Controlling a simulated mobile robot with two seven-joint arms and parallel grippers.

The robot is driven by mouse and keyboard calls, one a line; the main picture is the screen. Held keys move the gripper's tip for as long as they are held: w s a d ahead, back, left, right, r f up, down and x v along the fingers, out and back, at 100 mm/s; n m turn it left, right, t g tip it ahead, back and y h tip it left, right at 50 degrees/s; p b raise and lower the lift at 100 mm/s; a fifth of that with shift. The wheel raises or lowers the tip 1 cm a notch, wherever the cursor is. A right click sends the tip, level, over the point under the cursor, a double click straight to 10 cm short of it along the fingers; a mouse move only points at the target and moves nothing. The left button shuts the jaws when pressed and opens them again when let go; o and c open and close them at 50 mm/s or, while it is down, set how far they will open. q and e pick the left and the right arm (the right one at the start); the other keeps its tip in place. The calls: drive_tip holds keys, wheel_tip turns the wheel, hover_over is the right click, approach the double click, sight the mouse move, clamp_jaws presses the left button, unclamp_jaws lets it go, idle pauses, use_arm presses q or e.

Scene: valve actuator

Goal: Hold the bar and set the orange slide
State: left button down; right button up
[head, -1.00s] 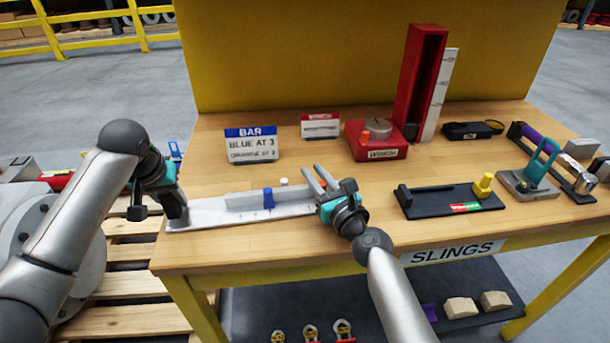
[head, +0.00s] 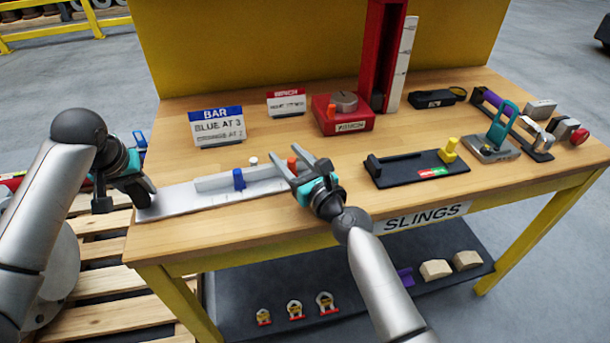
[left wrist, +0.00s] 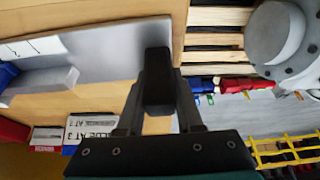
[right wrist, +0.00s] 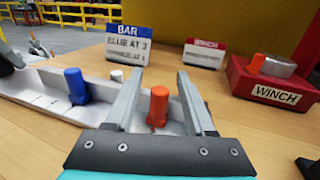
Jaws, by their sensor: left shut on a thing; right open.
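The pale grey bar (head: 172,203) lies along the front left of the table, with a raised rail along its back. My left gripper (head: 144,196) is shut on the bar's left end; its dark fingers also show at the end of the bar in the left wrist view (left wrist: 158,85). A blue slide (head: 239,179) stands on the bar near its middle. The orange slide (head: 292,163) is further right on the bar. My right gripper (head: 283,158) is open at the bar's right part. In the right wrist view the orange slide (right wrist: 158,106) appears between the two fingers, apart from both.
A BAR sign (head: 216,127) reads blue at 3; its orange line is blurred. A small white peg (head: 253,161) stands behind the bar. A red winch box (head: 342,117) is behind, and a black tray with a yellow block (head: 420,168) is to the right.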

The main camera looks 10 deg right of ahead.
use_arm(q)
drive_tip(key=shift+s+f, duration=0.2)
drive_tip(key=shift+f, duration=0.15)
use_arm(e)
drive_tip(key=v, duration=1)
use_arm(q)
drive_tip(key=shift+c, duration=2.4)
unclamp_jaws()
drive_tip(key=shift+r, duration=0.1)
drive_tip(key=shift+w+r, duration=0.1)
drive_tip(key=shift+w, duration=0.05)
